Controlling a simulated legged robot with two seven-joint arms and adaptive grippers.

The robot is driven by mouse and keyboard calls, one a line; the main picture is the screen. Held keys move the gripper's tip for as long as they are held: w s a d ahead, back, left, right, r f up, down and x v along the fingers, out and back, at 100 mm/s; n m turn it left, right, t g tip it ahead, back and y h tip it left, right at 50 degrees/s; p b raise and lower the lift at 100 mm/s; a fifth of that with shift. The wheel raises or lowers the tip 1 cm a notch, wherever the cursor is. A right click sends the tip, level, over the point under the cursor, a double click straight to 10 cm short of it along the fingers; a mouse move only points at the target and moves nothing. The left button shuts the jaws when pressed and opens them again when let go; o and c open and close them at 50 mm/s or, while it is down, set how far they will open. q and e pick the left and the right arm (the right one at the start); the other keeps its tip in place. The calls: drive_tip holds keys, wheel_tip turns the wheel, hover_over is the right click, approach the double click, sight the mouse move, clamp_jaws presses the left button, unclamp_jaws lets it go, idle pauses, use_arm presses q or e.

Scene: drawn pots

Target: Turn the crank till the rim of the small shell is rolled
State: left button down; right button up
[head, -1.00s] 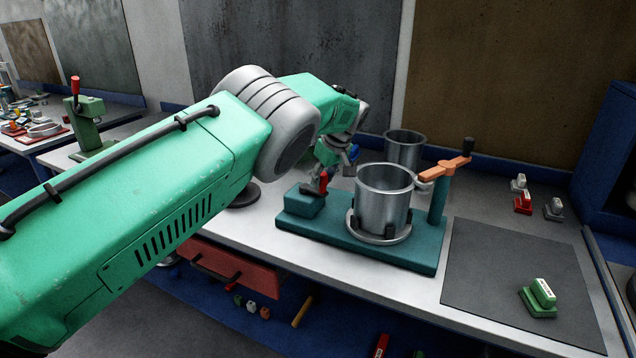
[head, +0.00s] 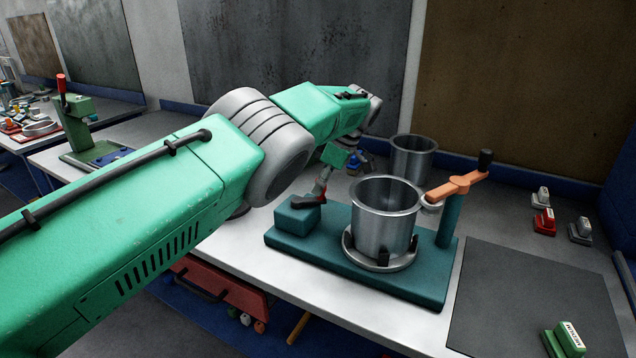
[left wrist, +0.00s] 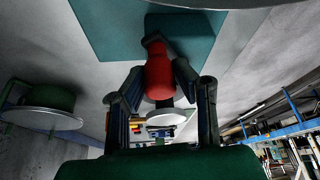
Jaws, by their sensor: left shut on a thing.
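A metal shell (head: 387,222) stands upright in the round holder of a teal fixture (head: 425,288). The crank (head: 460,184), an orange arm with a black knob, sits on a teal post at the fixture's right end, with a small roller beside the shell's upper rim. A second metal shell (head: 412,158) stands behind. My left gripper (head: 322,184) is at the fixture's left block, away from the crank. In the left wrist view its fingers (left wrist: 159,76) are shut on a red handle (left wrist: 158,74). The handle's grip is partly hidden in the head view. My right gripper is out of view.
Small grey and red stamp-like blocks (head: 543,222) stand at the back right. A green labelled block (head: 567,338) lies on a dark mat (head: 525,290) right of the fixture. A red drawer (head: 220,286) is open below the table's front edge.

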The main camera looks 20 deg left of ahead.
use_arm(q)
drive_tip(key=shift+w+r, duration=0.1)
drive_tip(key=shift+w, duration=0.05)
drive_tip(key=c, duration=1.6)
unclamp_jaws()
drive_tip(key=o, duration=0.3)
